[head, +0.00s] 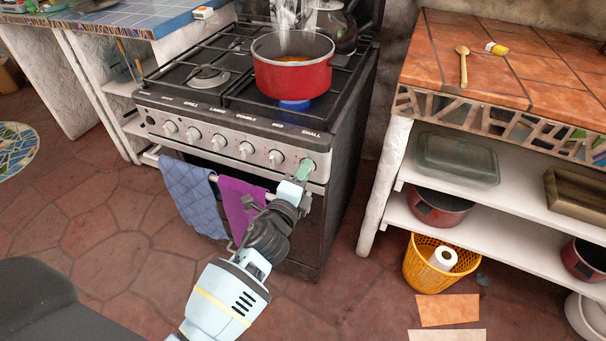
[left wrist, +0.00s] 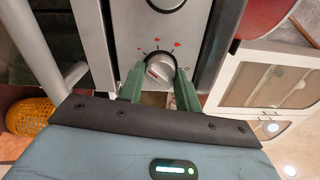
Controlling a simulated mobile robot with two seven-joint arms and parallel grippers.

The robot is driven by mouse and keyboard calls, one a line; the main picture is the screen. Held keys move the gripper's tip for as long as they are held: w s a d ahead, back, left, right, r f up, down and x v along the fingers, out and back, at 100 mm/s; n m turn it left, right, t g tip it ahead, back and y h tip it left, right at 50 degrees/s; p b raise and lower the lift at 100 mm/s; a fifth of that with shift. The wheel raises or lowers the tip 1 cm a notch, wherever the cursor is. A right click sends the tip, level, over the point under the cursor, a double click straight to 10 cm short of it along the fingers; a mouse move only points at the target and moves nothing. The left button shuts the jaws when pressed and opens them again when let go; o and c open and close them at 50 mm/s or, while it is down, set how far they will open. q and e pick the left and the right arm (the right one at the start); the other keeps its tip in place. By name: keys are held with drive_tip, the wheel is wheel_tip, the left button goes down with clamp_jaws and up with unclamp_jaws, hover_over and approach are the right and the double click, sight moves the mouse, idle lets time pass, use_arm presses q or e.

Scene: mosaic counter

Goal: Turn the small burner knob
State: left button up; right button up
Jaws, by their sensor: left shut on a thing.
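The small burner knob (left wrist: 160,68) is a round grey-white knob at the right end of the stove's front panel, under the "SMALL" label. In the left wrist view it sits between my green fingers, with red marks on the panel around it. My left gripper (head: 305,170) is shut on this knob, one finger on each side. In the head view the fingers hide most of the knob. My right gripper is in neither view.
The stove (head: 222,119) carries a steaming red pot (head: 292,77) with a blue glow beneath it. Several other knobs (head: 219,142) line the panel. Blue (head: 193,193) and purple (head: 240,205) towels hang on the oven rail. A shelf unit (head: 480,220) stands at the right.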

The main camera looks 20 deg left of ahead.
use_arm(q)
drive_tip(key=o, duration=0.8)
drive_tip(key=shift+o, duration=0.8)
drive_tip(key=s, duration=0.8)
drive_tip(key=shift+a, duration=0.1)
